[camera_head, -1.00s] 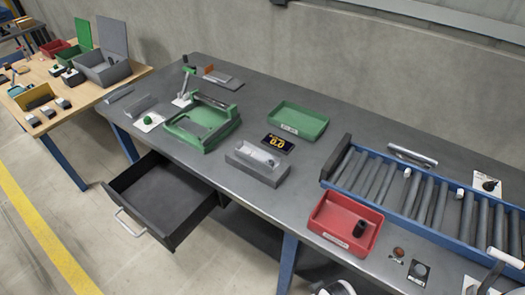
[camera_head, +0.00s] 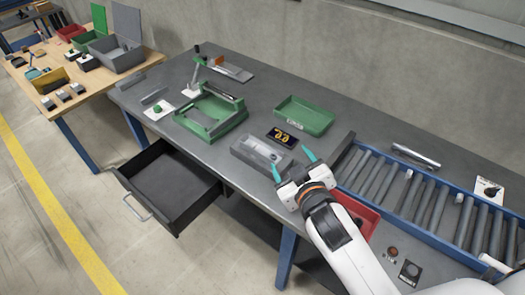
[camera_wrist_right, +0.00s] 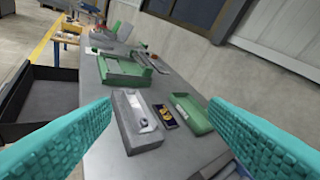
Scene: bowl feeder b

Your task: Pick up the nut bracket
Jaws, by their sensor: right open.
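A small pale metal piece, which looks like the nut bracket (camera_head: 268,153), lies in a grey open-topped block (camera_head: 243,152) near the front edge of the bench. In the right wrist view the pale piece (camera_wrist_right: 142,118) lies in the grey block (camera_wrist_right: 126,134), ahead of and between my fingers. The right wrist view shows both fingers (camera_wrist_right: 161,108) wide apart. My left gripper is not in view.
A dark display with yellow digits (camera_head: 281,137) and a green tray (camera_head: 305,116) stand behind the block. A green fixture (camera_head: 211,119) is to the left. My right arm partly hides a red bin (camera_head: 365,217). A roller conveyor (camera_head: 430,205) is right; an open drawer (camera_head: 168,180) juts out below.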

